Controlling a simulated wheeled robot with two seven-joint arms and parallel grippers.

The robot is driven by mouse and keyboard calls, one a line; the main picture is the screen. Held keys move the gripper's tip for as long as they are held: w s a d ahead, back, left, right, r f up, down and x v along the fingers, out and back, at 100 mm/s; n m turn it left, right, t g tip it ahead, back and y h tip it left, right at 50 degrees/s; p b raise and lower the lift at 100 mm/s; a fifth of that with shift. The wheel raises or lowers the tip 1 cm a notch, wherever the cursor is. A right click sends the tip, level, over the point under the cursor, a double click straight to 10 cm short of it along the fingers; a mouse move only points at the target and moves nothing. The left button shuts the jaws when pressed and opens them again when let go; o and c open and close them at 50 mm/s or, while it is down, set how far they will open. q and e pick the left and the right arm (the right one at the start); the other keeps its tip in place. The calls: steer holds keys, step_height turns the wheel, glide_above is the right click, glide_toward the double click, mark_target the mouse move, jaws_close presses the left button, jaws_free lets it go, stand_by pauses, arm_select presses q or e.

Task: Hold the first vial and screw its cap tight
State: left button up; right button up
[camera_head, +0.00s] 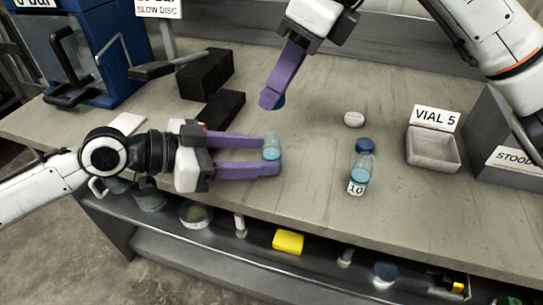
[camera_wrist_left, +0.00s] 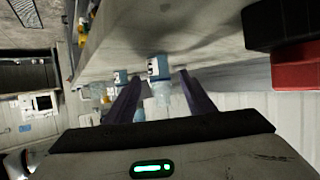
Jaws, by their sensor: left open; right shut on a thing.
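An uncapped clear vial (camera_head: 271,142) with blue contents stands near the table's front edge. My left gripper (camera_head: 276,155) reaches in from the left with its purple fingers apart, one on each side of this vial. In the left wrist view, a vial with a dark-marked label (camera_wrist_left: 158,70) shows between the fingers. My right gripper (camera_head: 269,103) is above and behind the vial, shut on a blue cap (camera_head: 280,103), mostly hidden by the purple fingers. The cap is apart from the vial.
A blue-capped vial labelled 10 (camera_head: 362,170) and a white round piece (camera_head: 354,119) stand to the right. A grey tray (camera_head: 433,163) marked VIAL 5 is farther right. Black blocks (camera_head: 205,74) lie behind the left arm. A shelf (camera_head: 225,258) runs below the front edge.

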mark_target(263, 155)
arm_select(q)
steer(key=shift+x, duration=1.8)
steer(key=shift+c, duration=0.4)
jaws_close()
